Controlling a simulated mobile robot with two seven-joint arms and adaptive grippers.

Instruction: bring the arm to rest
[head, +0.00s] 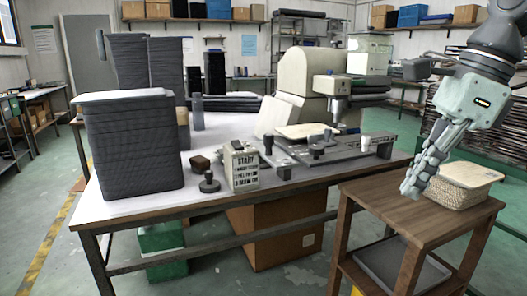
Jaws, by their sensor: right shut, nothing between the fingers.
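My right gripper (408,188) comes in from the upper right and points down and to the left. It is shut and empty, above the left part of a small wooden side table (375,192). A woven basket (462,193) with a pale top stands on that table, just right of the fingers. The fingers overlap the basket's left side in the picture, and I cannot tell whether they touch it. My left gripper is not in view.
A grey tray (395,265) lies on the side table's lower shelf. Floor at the left is clear.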

